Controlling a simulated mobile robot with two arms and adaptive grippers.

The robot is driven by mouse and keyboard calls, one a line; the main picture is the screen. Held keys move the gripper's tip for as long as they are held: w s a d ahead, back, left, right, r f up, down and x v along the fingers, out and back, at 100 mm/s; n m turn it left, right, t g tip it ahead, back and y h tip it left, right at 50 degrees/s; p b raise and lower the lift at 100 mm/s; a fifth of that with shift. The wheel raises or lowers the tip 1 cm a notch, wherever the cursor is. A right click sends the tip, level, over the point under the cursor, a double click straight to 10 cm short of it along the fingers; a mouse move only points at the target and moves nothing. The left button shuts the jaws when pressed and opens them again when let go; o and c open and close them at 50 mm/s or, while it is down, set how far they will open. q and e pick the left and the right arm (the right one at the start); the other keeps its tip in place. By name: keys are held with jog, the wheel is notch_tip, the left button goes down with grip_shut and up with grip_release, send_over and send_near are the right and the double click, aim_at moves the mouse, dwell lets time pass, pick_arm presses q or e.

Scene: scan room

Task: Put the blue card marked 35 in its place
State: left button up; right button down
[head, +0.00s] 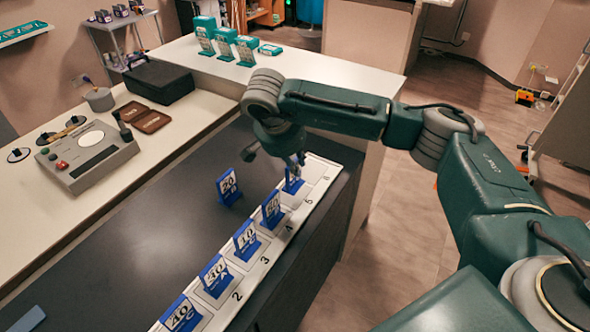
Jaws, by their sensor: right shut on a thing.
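My right gripper (297,162) is shut on a blue card (292,184) at the far part of the white numbered strip (262,268), by the place marked 5. The gripper partly covers the card, and I cannot read its number. Whether the card touches the strip is unclear. Blue cards stand in a row nearer on the strip: one reading 40 (183,314), one by 2 (215,276), one reading 10 (246,240) by 3, and one by 4 (272,209). The place by 6 looks empty. My left gripper is not in view.
Another blue card (229,187) stands off the strip on the dark counter (140,258). A blue object (27,320) lies at the lower left. A control box (88,156), a black case (158,82) and green boxes (205,34) stand on the pale counters behind.

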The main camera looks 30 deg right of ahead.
aim_at(299, 180)
notch_tip(299, 180, down, 3)
jog(key=shift+s+r, duration=0.1)
jog(key=shift+r, duration=0.1)
jog(key=shift+f, duration=0.3)
jog(key=c, duration=1.7)
grip_release()
jog(key=shift+r, duration=0.15)
jog(key=b+v, duration=0.1)
jog(key=v, duration=1.1)
jog(key=shift+d, duration=0.1)
